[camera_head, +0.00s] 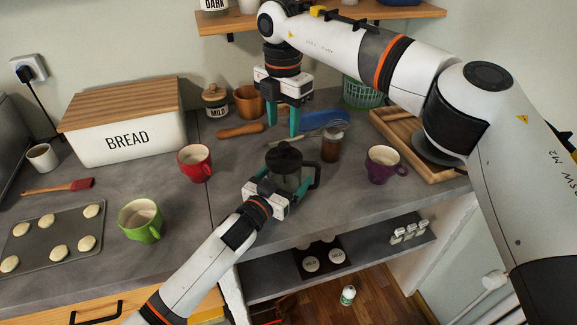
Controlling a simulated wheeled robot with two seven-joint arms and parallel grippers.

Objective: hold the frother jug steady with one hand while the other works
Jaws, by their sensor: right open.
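The frother jug (284,158) has a black lid, a dark see-through body and a black handle on its right side. It stands upright on the grey counter near the front edge. My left gripper (281,181) reaches in from the lower left, with its teal fingers on both sides of the jug's body, shut on it. The gripper hides the jug's lower front. My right gripper (297,122) points down behind the jug, with its two teal fingers a little apart. It is open and empty, and clear of the jug.
A purple mug (382,166) and a wooden tray (408,140) are further right. A red mug (195,164) and a green mug (140,222) stand left. A blue item (325,119) lies behind.

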